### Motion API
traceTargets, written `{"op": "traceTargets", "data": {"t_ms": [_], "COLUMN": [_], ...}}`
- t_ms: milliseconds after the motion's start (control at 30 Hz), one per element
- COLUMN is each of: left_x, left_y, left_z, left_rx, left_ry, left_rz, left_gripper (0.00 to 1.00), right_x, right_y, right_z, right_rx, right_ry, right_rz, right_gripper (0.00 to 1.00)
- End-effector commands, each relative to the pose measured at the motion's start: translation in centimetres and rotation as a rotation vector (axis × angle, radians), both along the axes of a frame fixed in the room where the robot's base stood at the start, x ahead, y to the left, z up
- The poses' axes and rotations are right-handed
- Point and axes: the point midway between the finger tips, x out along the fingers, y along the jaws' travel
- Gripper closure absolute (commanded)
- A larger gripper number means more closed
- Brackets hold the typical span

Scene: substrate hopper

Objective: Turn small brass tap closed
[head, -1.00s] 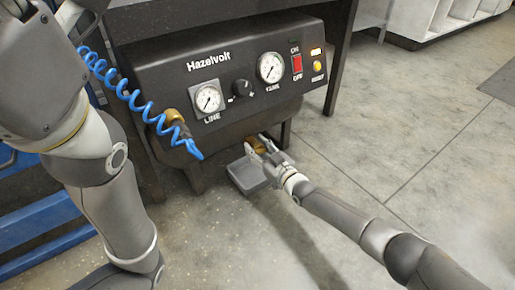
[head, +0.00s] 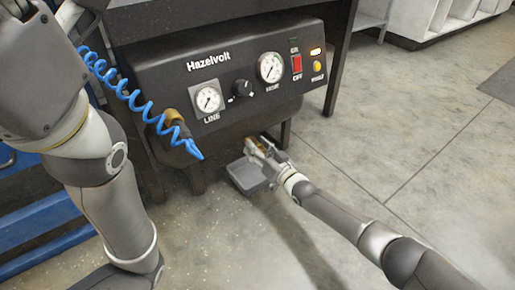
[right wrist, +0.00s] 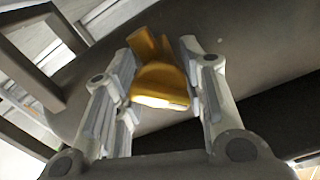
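The small brass tap (right wrist: 160,78) is under the dark tank of the Hazelvolt compressor (head: 215,75). It looks yellow-gold in the right wrist view, with a bright lower face. In the head view only a bit of brass shows between the fingers. My right gripper (head: 262,146) reaches in from the lower right. Its fingers (right wrist: 157,65) lie along both sides of the tap, and the pads appear to touch it. The tap's far side and its joint with the tank are partly hidden. My left arm fills the left of the head view; its gripper is out of frame.
A blue coiled hose (head: 135,100) hangs from a brass fitting (head: 172,122) at the panel's left. The panel carries two gauges, a knob and a red switch (head: 297,63). Dark legs (head: 285,135) stand near my right gripper.

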Motion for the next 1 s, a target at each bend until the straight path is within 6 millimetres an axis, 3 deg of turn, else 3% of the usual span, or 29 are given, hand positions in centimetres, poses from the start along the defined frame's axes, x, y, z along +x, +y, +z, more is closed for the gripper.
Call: {"op": "traceTargets", "data": {"t_ms": [133, 567, 1000], "left_x": [0.0, 0.1, 0.0], "left_y": [0.0, 0.0, 0.0], "left_z": [0.0, 0.0, 0.0], "left_rx": [0.0, -0.001, -0.001], "left_ry": [0.0, 0.005, 0.001], "left_rz": [0.0, -0.001, 0.0], "left_gripper": [0.39, 0.39, 0.39], "right_x": [0.0, -0.3, -4.3], "right_y": [0.0, -0.3, -3.1], "right_z": [0.0, -0.1, -0.1], "right_rx": [-0.001, 0.0, -0.001], "right_ry": [-0.001, 0.0, -0.001], "right_rz": [0.001, -0.001, 0.0], "right_gripper": [0.42, 0.42, 0.42]}}
